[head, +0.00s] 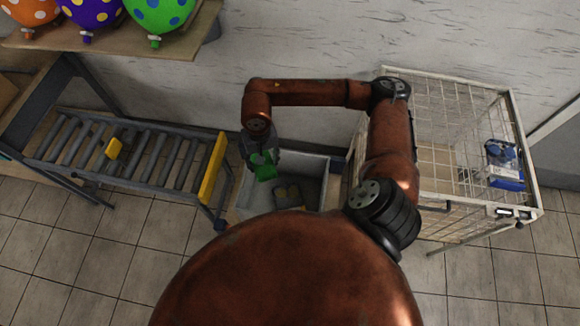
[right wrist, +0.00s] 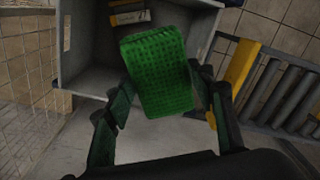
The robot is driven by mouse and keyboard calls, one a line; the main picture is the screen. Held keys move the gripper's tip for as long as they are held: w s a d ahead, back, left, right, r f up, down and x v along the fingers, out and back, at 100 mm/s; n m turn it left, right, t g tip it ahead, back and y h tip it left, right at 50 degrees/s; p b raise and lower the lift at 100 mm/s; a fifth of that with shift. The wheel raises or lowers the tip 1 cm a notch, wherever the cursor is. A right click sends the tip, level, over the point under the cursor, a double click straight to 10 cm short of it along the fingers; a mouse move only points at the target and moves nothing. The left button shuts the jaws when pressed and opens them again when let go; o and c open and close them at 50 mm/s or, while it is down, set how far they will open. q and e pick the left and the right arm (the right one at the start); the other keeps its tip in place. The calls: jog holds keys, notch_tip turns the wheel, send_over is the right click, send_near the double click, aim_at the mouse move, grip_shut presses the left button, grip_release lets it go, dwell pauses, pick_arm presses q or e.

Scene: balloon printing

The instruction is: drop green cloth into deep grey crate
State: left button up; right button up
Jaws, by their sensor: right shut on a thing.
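The green cloth (head: 264,166) is held by my right gripper (head: 262,155) above the left part of the deep grey crate (head: 311,184) in the head view. In the right wrist view the cloth (right wrist: 158,75) sits between the two fingers of the gripper (right wrist: 160,100), which is shut on it. The crate (right wrist: 88,75) lies beyond the cloth there, with its open inside showing. My left gripper is not in either view.
Grey and yellowish items (head: 288,194) lie in the crate. A roller conveyor (head: 130,152) with a yellow end bar (head: 213,168) stands left of it. A wire cage (head: 455,130) holding a blue box (head: 505,168) stands right. Balloons (head: 160,12) sit on a shelf upper left.

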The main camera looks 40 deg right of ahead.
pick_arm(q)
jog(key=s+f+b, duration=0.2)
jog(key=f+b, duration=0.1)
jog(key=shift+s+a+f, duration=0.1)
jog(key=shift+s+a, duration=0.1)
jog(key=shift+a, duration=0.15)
pick_arm(e)
jog(key=s+d+f+m, duration=0.2)
jog(key=d+f, duration=0.1)
jog(key=f, duration=0.4)
jog(key=s+d+f+m, duration=0.2)
jog(key=d+f+m, duration=0.1)
jog(key=f, duration=0.5)
jog(key=shift+d, duration=0.5)
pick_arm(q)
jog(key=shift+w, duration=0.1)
pick_arm(e)
jog(key=o, duration=1.1)
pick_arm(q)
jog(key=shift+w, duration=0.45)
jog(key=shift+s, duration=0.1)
